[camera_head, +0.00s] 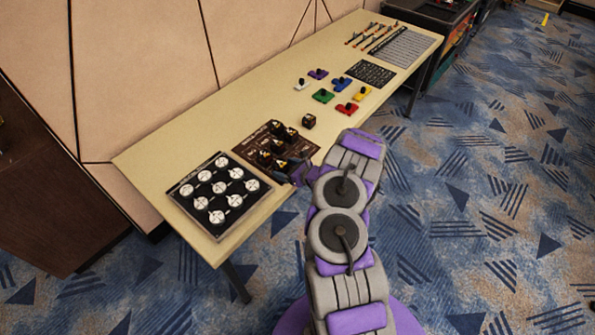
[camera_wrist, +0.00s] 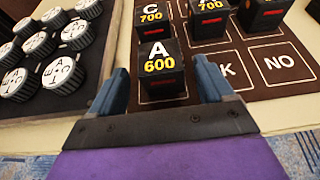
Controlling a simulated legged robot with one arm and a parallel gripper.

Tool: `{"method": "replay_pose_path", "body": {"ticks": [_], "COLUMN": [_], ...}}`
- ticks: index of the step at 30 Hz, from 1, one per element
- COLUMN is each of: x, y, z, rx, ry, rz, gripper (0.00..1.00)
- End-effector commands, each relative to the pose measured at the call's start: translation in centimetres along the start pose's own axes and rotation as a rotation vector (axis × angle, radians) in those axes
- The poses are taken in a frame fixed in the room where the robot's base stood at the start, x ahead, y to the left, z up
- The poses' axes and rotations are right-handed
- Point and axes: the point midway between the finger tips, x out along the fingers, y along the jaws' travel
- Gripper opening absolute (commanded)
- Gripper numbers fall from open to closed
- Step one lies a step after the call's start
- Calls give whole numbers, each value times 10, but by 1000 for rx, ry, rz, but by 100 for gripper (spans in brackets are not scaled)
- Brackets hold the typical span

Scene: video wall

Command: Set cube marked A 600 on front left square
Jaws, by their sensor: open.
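The black cube marked A 600 (camera_wrist: 160,70), with yellow digits, stands at the near left of the brown board (camera_wrist: 235,42) in the wrist view. The square under it is hidden. To its right, near-row squares show K, partly covered, and NO. My gripper (camera_wrist: 163,77) is open, with one blue finger on each side of the cube's near part. Contact with the cube cannot be told. In the head view my gripper (camera_head: 299,173) is low at the near edge of the brown board (camera_head: 246,148).
A cube marked C 700 (camera_wrist: 150,18) stands right behind, and another 700 cube (camera_wrist: 208,15) is at back right. A tray of round white-topped pieces (camera_head: 213,190) lies left. A lone dark cube (camera_head: 309,121) and coloured pieces (camera_head: 323,96) stand further right on the table.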

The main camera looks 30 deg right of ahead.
Motion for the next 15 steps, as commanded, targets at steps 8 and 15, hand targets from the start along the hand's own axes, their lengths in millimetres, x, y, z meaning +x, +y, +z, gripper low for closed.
{"method": "replay_pose_path", "body": {"ticks": [8,15], "x": [-58,-84], "y": [-1,0], "z": [3,1], "rx": [3,2], "ry": [0,0], "rz": [-5,-1], "gripper": [81,81]}}
